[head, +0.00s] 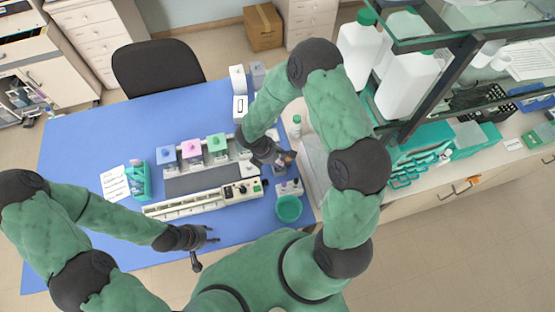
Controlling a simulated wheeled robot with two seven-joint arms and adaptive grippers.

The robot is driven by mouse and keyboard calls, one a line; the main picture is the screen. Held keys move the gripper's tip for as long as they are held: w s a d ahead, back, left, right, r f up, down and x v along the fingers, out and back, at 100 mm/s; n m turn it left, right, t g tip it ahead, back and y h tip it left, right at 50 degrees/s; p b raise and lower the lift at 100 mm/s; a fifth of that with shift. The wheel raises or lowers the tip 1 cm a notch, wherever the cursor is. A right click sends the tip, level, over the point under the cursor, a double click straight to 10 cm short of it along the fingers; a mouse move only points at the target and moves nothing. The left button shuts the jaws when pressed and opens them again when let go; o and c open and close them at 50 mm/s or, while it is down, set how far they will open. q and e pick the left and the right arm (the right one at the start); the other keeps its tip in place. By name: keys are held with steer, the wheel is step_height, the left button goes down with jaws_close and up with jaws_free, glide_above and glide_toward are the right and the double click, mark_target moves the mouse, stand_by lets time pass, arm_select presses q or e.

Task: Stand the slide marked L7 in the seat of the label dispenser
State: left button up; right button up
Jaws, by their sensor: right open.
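I cannot make out the slide marked L7; no slide label is readable at this size. I cannot tell for certain which device is the label dispenser; a small white-and-grey device (290,188) stands below my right gripper. My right gripper (285,161) is open, low over the right end of the blue mat, close above small grey parts there. Its arm and wrist hide some of that spot, and I cannot tell contact. My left gripper (208,252) is open and empty, near the front edge of the mat, in front of the long white rack.
A long white slotted rack (185,205) and blue, pink and green-topped containers (194,150) fill the middle of the blue mat (85,195). A teal cup (289,208) stands at front right. A teal holder (139,180) and paper (114,183) lie left. White bottles (407,82) stand right.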

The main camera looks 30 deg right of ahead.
steer(key=shift+r, duration=0.1)
steer(key=v, duration=1.2)
stand_by(1.5)
